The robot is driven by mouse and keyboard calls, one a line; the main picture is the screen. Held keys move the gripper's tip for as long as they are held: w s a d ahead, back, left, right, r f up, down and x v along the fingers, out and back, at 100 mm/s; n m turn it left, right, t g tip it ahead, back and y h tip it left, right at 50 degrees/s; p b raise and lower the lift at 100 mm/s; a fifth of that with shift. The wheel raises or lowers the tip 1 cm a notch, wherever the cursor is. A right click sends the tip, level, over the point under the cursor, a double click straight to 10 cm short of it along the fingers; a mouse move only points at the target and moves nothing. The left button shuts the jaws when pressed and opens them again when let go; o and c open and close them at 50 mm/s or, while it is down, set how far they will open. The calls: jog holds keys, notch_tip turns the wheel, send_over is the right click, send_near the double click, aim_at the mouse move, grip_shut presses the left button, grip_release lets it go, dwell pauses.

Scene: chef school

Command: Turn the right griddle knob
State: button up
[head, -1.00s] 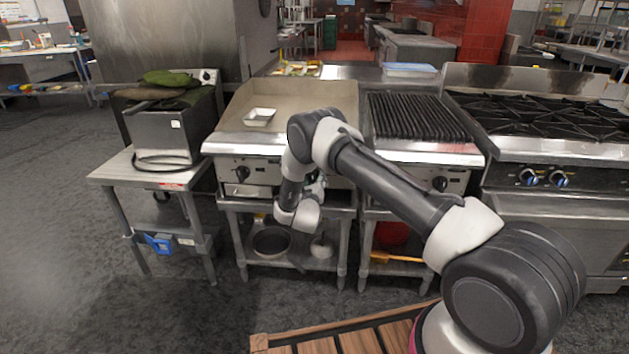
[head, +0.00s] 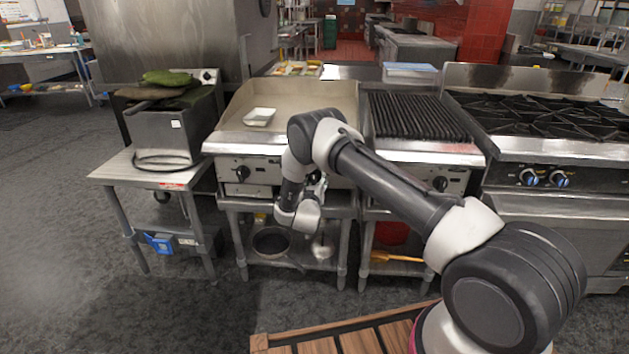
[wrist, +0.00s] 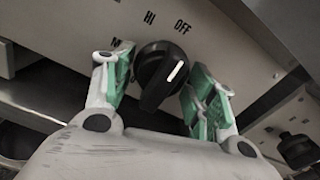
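The griddle (head: 290,100) stands left of centre in the head view. Its left knob (head: 242,174) shows on the front panel. In the wrist view a black griddle knob (wrist: 160,74) with a white mark sits on the steel panel. The mark points up and right, toward the OFF label (wrist: 183,27). My gripper (wrist: 156,90) is open, with one green-padded finger on each side of the knob. A small gap shows at the left finger. I cannot tell whether the right finger touches.
Another black knob (wrist: 298,148) shows at the lower right of the wrist view. The floor (head: 60,240) at left is clear.

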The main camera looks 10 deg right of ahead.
jog(key=shift+a+r, duration=0.1)
jog(key=shift+s+a, duration=0.15)
jog(key=shift+s, duration=0.25)
jog(key=v, duration=1.1)
